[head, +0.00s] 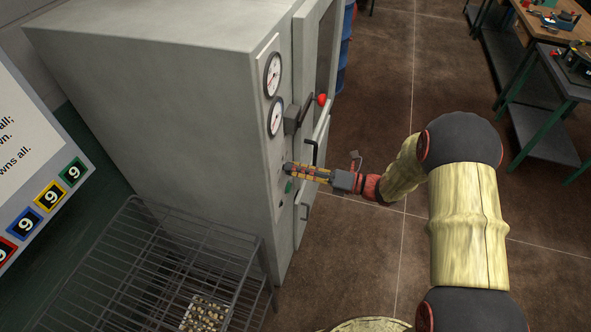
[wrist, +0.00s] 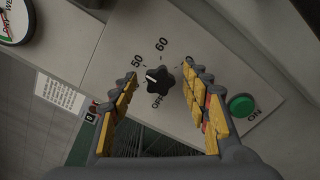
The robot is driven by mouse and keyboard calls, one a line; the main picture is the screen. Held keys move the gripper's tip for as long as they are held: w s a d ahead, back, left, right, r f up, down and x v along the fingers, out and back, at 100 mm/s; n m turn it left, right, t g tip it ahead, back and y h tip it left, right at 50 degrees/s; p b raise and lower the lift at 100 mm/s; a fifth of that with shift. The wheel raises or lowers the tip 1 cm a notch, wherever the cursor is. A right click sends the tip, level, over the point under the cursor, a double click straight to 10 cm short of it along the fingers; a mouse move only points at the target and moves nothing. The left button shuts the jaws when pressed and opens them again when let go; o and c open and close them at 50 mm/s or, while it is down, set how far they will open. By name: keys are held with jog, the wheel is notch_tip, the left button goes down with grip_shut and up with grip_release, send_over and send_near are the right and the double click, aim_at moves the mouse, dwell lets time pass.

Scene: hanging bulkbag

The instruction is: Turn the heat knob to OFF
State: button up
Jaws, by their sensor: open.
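The heat knob (wrist: 159,80) is black and star-shaped, on a light panel (wrist: 187,55) in the wrist view. The markings 50, 60 and OFF stand around it. Its white pointer line is on the left side, between 50 and OFF; I cannot tell its exact setting. My gripper (wrist: 165,78) is open, with its yellow-padded fingers on either side of the knob and no clear contact. In the head view my gripper (head: 288,170) reaches the front panel of the grey cabinet (head: 150,90), and the knob is hidden there.
A green ON button (wrist: 241,105) sits right of the right finger. Two gauges (head: 272,74) and a black handle (head: 297,115) are above my gripper on the cabinet. A wire rack (head: 150,262) stands below left. The floor to the right is open, with workbenches (head: 545,75) beyond.

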jog(key=shift+a, duration=0.2)
jog(key=shift+c, duration=0.7)
jog(key=c, duration=1)
